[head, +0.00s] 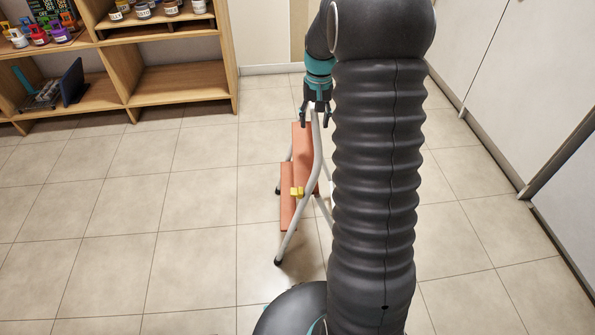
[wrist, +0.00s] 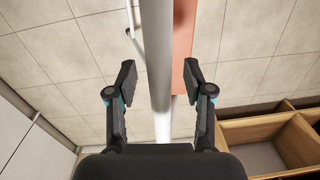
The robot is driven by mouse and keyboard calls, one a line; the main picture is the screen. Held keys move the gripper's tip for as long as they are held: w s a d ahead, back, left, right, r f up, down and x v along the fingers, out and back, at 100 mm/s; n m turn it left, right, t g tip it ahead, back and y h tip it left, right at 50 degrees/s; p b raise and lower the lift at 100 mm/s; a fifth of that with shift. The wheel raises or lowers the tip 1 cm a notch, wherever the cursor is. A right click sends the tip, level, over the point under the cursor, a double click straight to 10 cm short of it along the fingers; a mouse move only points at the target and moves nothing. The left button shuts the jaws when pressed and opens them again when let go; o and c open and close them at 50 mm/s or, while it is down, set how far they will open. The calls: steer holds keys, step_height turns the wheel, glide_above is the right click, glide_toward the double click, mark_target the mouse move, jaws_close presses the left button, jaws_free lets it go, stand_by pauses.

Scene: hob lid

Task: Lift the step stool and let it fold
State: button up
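The step stool (head: 303,150) stands with its legs spread on the tiled floor, left of my arm in the head view. It has orange steps, pale grey tube legs with dark feet, and a yellow piece on one side. My arm hides part of its right side. My gripper (head: 316,112) is at the top of its tube frame. In the wrist view, my gripper (wrist: 160,75) is open, with the stool's grey tube (wrist: 157,50) running between its fingers. Gaps show on both sides of the tube. An orange step (wrist: 183,45) shows beside the tube.
A wooden shelf unit (head: 180,73) with jars and other small items stands at the back left. White cabinet fronts (head: 525,80) run along the right side. The floor (head: 130,240) left of the stool is clear.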

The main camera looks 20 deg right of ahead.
jaws_close()
steer(key=shift+r, duration=0.15)
steer(key=shift+r, duration=0.1)
step_height(320, 180, up, 27)
steer(key=p, duration=0.3)
step_height(320, 180, down, 12)
steer(key=w+n+b, duration=0.1)
steer(key=n+b, duration=0.2)
steer(key=b, duration=0.1)
steer(key=a+h+b, duration=0.2)
steer(key=a+b, duration=0.1)
steer(key=a, duration=0.6)
steer(key=shift+w+a+b, duration=0.15)
steer(key=shift+w+b, duration=0.2)
steer(key=shift+w, duration=0.1)
